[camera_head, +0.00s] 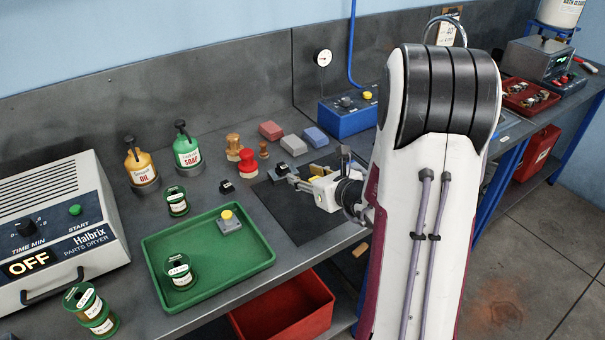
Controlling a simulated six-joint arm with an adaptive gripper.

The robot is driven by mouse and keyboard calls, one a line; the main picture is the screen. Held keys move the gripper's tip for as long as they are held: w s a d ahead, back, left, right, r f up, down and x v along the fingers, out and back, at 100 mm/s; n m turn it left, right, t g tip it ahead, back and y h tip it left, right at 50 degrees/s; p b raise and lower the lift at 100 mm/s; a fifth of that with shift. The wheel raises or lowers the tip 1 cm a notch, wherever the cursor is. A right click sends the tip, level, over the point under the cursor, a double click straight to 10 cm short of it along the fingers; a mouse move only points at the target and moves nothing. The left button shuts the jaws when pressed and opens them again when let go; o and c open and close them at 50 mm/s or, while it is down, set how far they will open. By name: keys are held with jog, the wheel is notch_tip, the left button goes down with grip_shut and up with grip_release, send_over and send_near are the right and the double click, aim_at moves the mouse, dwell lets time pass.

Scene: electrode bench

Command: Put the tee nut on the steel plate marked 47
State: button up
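My gripper (292,180) is low over the dark mat (300,222), pointing left. Its fingers are small and partly merge with the things behind them, so I cannot tell whether they are open or shut. A small dark piece (281,168) shows at the fingertips; I cannot tell whether it is held. A yellowish bar (312,173) and grey metal pieces lie right by the gripper, partly hidden. No tee nut can be told apart for sure, and no number 47 is legible.
A green tray (253,262) holds a grey block with a yellow top (229,222) and a green-lidded jar (180,272). Red and wooden stampers (247,162), coloured blocks (293,145), bottles (187,150) and a blue box (345,117) stand behind. The parts dryer (55,225) is left.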

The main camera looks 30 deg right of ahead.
dwell(0.6)
jog(key=s+a+r+n+g+y, duration=0.25)
jog(key=a+r+n+y, duration=0.35)
jog(key=a, duration=0.5)
jog(key=s+a+r+n+g+y, duration=0.1)
jog(key=s+a+r+n, duration=0.2)
jog(key=a+n, duration=0.6)
jog(key=s+a+n+g+h, duration=0.1)
jog(key=s+a+n+g, duration=0.2)
jog(key=s+a+n, duration=0.45)
jog(key=s+a+n+g, duration=0.25)
jog(key=s+n, duration=0.25)
jog(key=s, duration=0.5)
jog(key=s+d+r+n+t+h, duration=0.1)
jog(key=s+d+r+n+h, duration=0.1)
jog(key=s+d+n+h, duration=0.4)
jog(key=shift+s+d+r+n, duration=0.4)
jog(key=shift+d+n, duration=0.15)
jog(key=shift+n, duration=0.7)
